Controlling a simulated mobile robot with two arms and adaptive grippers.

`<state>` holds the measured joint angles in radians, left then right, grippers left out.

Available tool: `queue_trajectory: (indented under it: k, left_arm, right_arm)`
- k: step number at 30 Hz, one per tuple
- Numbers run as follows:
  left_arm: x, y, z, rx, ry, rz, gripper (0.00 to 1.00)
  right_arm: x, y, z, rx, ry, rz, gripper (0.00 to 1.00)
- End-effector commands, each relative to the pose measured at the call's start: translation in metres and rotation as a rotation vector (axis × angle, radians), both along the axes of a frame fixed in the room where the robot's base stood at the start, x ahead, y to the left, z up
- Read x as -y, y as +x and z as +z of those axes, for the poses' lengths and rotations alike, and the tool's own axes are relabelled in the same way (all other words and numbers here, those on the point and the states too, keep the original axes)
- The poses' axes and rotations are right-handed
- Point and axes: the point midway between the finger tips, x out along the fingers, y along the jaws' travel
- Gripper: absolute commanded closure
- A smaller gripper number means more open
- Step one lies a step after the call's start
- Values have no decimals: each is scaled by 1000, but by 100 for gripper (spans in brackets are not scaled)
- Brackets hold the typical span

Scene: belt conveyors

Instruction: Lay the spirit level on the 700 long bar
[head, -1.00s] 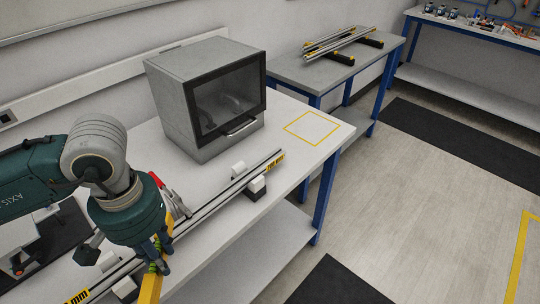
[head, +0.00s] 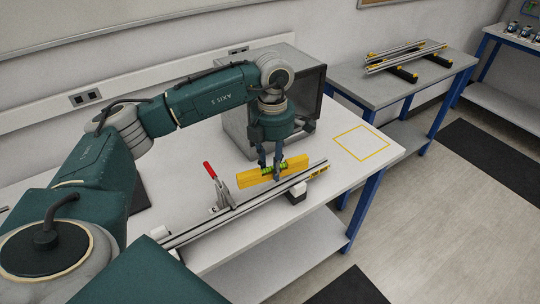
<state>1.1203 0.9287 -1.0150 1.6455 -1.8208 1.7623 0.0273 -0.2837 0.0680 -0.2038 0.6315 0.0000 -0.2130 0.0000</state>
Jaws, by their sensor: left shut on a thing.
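The yellow spirit level (head: 252,178) with a green vial is held in my left gripper (head: 271,172), whose fingers straddle its middle. The level runs roughly along the bar. In the picture it sits just behind or above the long metal bar (head: 243,207); I cannot tell how high it is or whether it touches. The bar has a yellow label (head: 318,171) at its far right end and lies across the front of the white workbench. My right gripper is not in view.
A toggle clamp with a red handle (head: 210,170) stands by the bar, left of the level. A white-and-black support block (head: 297,193) is under the bar's right part. A grey cabinet (head: 237,117) stands behind my gripper. A yellow-outlined square (head: 362,142) is empty. Another table (head: 383,86) carries bars.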

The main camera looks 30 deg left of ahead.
Motion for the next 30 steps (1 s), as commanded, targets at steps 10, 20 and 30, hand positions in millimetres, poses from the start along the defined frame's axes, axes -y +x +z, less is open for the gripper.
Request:
queue_trajectory:
  k: [10, 20, 30]
  left_arm:
    - [-14, 5, -6, -7, 3, 202, 100]
    - [-14, 5, -33, -8, 4, 199, 100]
    - [-14, 5, -58, -8, 3, 198, 100]
  right_arm:
    - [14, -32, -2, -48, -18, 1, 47]
    - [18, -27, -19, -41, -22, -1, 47]
    - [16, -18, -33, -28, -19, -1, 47]
